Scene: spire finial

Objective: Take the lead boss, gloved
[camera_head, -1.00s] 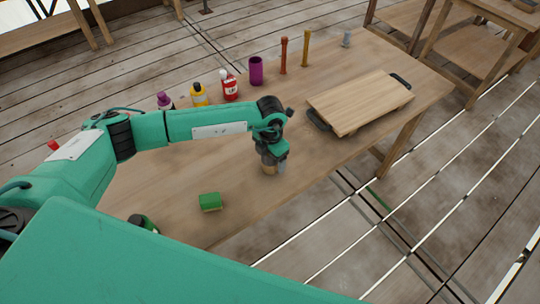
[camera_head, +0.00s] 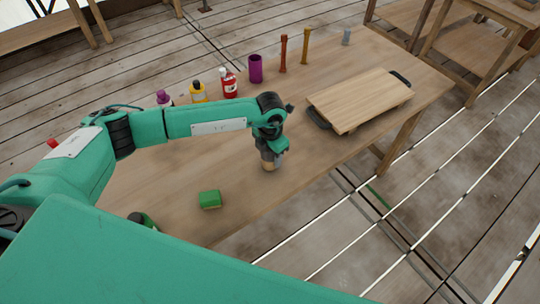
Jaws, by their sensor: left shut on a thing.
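My left gripper (camera_head: 269,163) points down over the middle of the wooden table (camera_head: 330,155). It is shut on a small tan or brownish thing (camera_head: 268,168), mostly hidden by the gripper. I cannot tell whether this thing touches the table top. I cannot make out a lead boss for sure; a small grey piece (camera_head: 346,37) stands at the table's far end. No glove can be made out. My right gripper is not in view.
A green block (camera_head: 210,199) lies near the front edge. Along the back stand a purple-capped bottle (camera_head: 164,98), a yellow bottle (camera_head: 198,92), a red bottle (camera_head: 229,83), a purple cup (camera_head: 255,69) and two brown sticks (camera_head: 283,54). A wooden board (camera_head: 360,100) with dark handles lies right.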

